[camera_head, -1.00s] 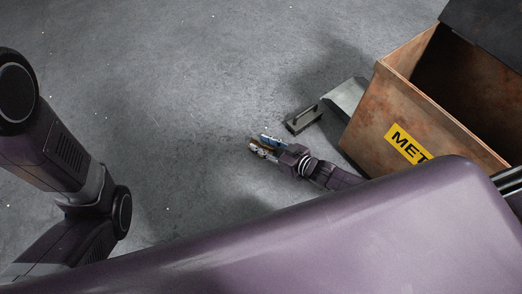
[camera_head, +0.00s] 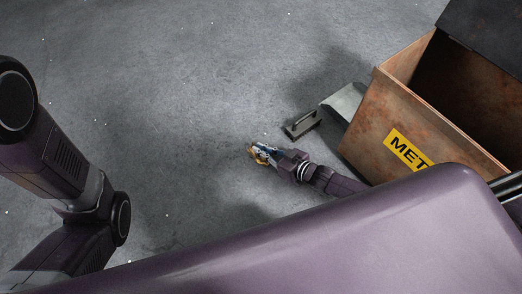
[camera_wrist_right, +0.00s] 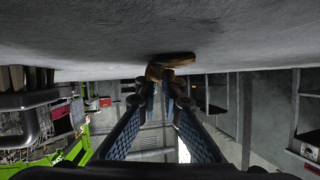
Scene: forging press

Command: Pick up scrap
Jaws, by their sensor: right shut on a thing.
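A small brownish-gold piece of scrap (camera_head: 254,153) is at the tips of my right gripper (camera_head: 264,153), low over the grey floor. In the right wrist view the rough brown scrap (camera_wrist_right: 170,63) sits between the tips of my right gripper (camera_wrist_right: 166,80), whose two blue fingers are closed on it. The floor appears at the top of that view, close to the scrap; I cannot tell whether they touch. My left arm shows at the left of the head view, but its gripper is out of sight.
A rusty open bin (camera_head: 430,128) with a yellow label reading "MET" stands at the right. A bent grey sheet (camera_head: 343,101) and a small grey piece with a handle (camera_head: 302,124) lie beside it. The floor at the centre and upper left is mostly clear.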

